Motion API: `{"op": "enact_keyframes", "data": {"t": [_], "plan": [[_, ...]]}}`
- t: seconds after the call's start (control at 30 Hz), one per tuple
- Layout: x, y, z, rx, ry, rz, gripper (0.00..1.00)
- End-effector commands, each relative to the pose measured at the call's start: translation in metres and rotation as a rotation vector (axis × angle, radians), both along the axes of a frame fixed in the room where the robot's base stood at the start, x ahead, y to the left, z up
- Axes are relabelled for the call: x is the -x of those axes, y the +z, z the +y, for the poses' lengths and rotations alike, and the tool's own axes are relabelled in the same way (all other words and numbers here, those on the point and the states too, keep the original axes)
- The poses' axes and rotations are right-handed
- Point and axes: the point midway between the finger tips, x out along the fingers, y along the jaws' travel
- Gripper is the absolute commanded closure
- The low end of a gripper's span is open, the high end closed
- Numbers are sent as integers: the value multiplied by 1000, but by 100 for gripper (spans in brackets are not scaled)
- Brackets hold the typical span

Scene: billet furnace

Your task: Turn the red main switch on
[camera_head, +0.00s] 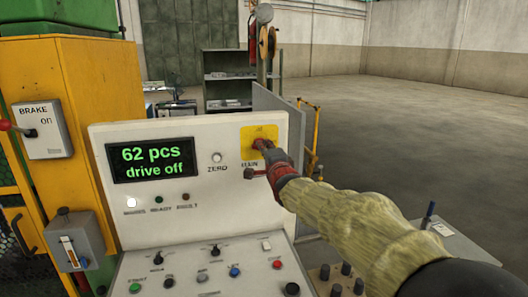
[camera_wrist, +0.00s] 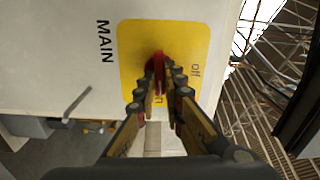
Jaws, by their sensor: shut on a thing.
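The red main switch (camera_wrist: 157,66) sits on a yellow plate (camera_wrist: 187,38) marked MAIN on the white control panel. In the wrist view the words "off" and a partly hidden "on" show on the plate. My gripper (camera_wrist: 161,88) has its two fingers closed on the red handle from either side. In the head view my gripper (camera_head: 264,155) reaches from the lower right to the yellow plate (camera_head: 259,133) and covers much of the switch. The exact angle of the handle is hard to tell. The display (camera_head: 154,160) reads "62 pcs" and "drive off".
A lower sloped panel (camera_head: 190,262) carries several knobs and buttons. At left stand a yellow cabinet (camera_head: 98,80), a brake box (camera_head: 42,130) marked "on" with a red-knobbed lever, and a grey lever box (camera_head: 75,240). Open floor (camera_head: 430,130) lies to the right.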

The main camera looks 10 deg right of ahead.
Motion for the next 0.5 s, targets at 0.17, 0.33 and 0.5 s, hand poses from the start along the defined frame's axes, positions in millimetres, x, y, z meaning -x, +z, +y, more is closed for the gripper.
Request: {"op": "enact_keyframes", "data": {"t": [0.17, 0.33, 0.5], "plan": [[0, -3, 0, -61, 0, 4, 100], [0, -3, 0, -89, 0, 4, 100], [0, -3, 0, -96, 0, 4, 100]]}}
